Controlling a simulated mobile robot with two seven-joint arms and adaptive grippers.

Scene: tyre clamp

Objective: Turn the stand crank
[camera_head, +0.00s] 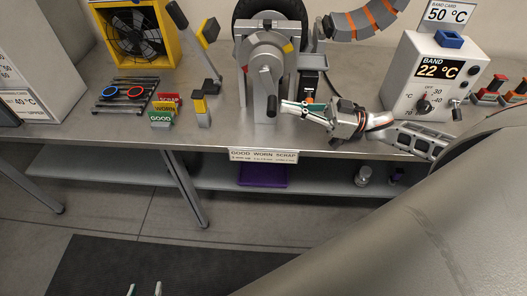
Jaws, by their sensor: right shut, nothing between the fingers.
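The grey stand (243,95) stands on the bench with a tyre (273,8) behind it. Its crank (266,78) is on the front, with the arm pointing down and a dark handle (271,106) at its lower end. My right gripper (285,106) comes in from the right, shut and empty, with its tips just right of the handle. I cannot tell whether they touch it. Only the two fingertips of my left gripper (144,289) show at the bottom edge, spread apart, far below the bench and away from the crank.
A yellow-framed fan (168,28), a rack with two rings (123,92) and GOOD, WORN and SCRAP blocks (163,110) are left of the stand. A white band heater box (412,75) reading 22 °C is right. The bench front (110,143) is mostly clear.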

